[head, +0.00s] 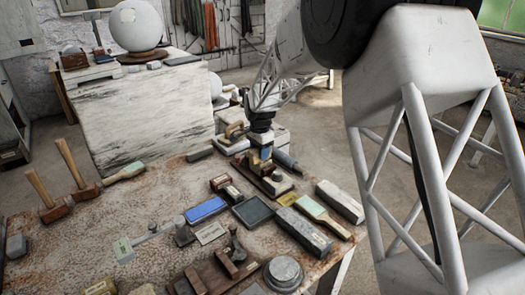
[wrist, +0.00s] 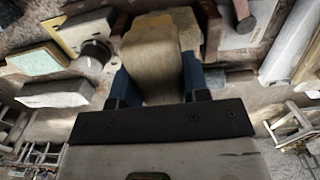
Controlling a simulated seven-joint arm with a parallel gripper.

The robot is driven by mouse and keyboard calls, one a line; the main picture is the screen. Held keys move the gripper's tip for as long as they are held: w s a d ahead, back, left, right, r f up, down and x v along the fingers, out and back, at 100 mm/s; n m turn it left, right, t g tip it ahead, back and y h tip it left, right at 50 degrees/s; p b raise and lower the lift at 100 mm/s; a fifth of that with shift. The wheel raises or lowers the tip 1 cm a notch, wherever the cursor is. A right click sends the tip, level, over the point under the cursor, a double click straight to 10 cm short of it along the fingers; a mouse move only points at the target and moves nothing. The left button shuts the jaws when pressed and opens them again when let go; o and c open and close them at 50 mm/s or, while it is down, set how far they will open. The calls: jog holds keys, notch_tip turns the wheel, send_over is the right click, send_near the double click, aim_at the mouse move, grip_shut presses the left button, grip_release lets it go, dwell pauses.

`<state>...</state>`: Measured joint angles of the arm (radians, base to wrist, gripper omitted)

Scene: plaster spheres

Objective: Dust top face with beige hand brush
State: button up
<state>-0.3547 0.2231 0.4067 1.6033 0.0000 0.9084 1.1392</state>
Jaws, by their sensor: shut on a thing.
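My gripper (head: 264,152) is low over the far right part of the rusty worktable. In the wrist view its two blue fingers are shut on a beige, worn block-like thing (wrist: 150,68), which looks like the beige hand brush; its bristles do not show. In the head view the held thing is mostly hidden by the fingers and the clutter around it.
Things crowd close around my gripper. The table's left middle is fairly bare.

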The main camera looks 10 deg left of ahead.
jog(key=shift+s+a, duration=0.2)
jog(key=shift+s+a, duration=0.15)
dwell(0.3)
jog(key=shift+s+a, duration=0.6)
jog(key=shift+s, duration=0.05)
dwell(0.4)
jog(key=shift+w+d, duration=0.75)
jog(key=shift+w, duration=0.05)
jog(key=shift+w+d, duration=0.1)
jog(key=shift+d, duration=0.05)
jog(key=shift+w+d, duration=0.65)
jog(key=shift+s+a, duration=0.1)
dwell(0.5)
